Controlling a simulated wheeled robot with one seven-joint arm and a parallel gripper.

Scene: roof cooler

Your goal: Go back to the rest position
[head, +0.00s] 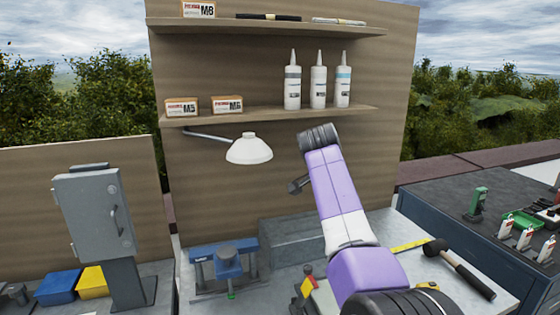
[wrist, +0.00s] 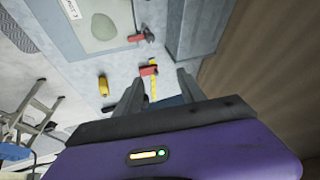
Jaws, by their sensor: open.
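My gripper (wrist: 160,88) shows in the wrist view with its two dark fingers spread apart and nothing between them. Beyond the fingers, the wrist view shows the grey bench surface, a red piece (wrist: 149,70) and a yellow strip. In the head view my purple and white arm rises from the lower right over the bench, with its dark upper joint in front of the wooden back panel (head: 215,175). The fingertips are mostly hidden behind the arm there.
A white lamp (head: 249,149) hangs left of my arm. Above are shelves (head: 270,112) with boxes and white bottles (head: 318,82). A blue vise (head: 228,264), a hammer (head: 460,268) and a yellow tape (head: 410,245) are on the bench. A grey lever box (head: 95,215) stands left.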

